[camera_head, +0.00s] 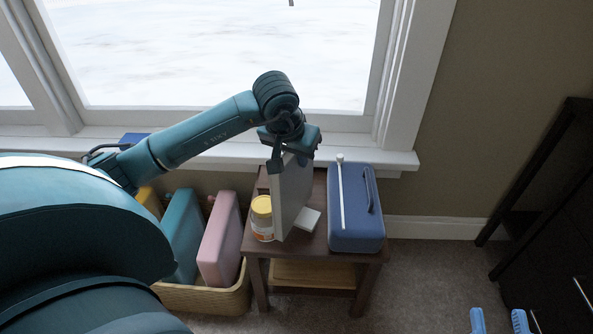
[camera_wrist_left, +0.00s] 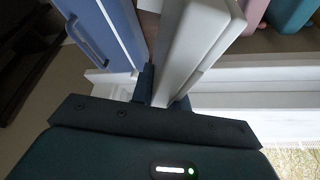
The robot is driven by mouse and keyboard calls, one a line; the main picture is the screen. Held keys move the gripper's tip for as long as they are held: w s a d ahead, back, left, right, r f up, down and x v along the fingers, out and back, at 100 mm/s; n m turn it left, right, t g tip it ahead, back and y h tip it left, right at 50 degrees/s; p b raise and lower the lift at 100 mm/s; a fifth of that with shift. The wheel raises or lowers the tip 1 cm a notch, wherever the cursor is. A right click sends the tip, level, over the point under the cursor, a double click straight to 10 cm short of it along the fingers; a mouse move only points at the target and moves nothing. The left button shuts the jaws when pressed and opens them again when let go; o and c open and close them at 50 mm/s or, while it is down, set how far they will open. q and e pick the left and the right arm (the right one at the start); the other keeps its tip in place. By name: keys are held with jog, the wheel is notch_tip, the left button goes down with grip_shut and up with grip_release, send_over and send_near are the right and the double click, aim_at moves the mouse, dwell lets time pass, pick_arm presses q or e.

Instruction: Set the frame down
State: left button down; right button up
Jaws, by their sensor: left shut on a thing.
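The frame (camera_head: 292,195) is a thin pale grey-white panel, upright above the small dark brown side table (camera_head: 318,245). My left gripper (camera_head: 290,150) is shut on its upper edge. In the left wrist view the frame (camera_wrist_left: 192,45) runs away from between the fingers. Its lower edge is close to the tabletop; I cannot tell whether it touches. My right gripper (camera_head: 499,322) shows only two light blue fingertips at the bottom right, spread apart and empty.
On the table, a yellow-lidded jar (camera_head: 262,220) is left of the frame, a small white block (camera_head: 307,220) right beside it, and a blue case (camera_head: 358,225) with a white rod (camera_head: 342,195) further right. A basket (camera_head: 205,300) of coloured cases stands left. The window sill (camera_head: 225,155) is behind.

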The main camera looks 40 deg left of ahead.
pick_arm(q)
jog(key=shift+f+b, duration=0.6)
jog(key=shift+f, duration=1.2)
jog(key=c, duration=1.4)
grip_release()
jog(key=shift+o, duration=0.2)
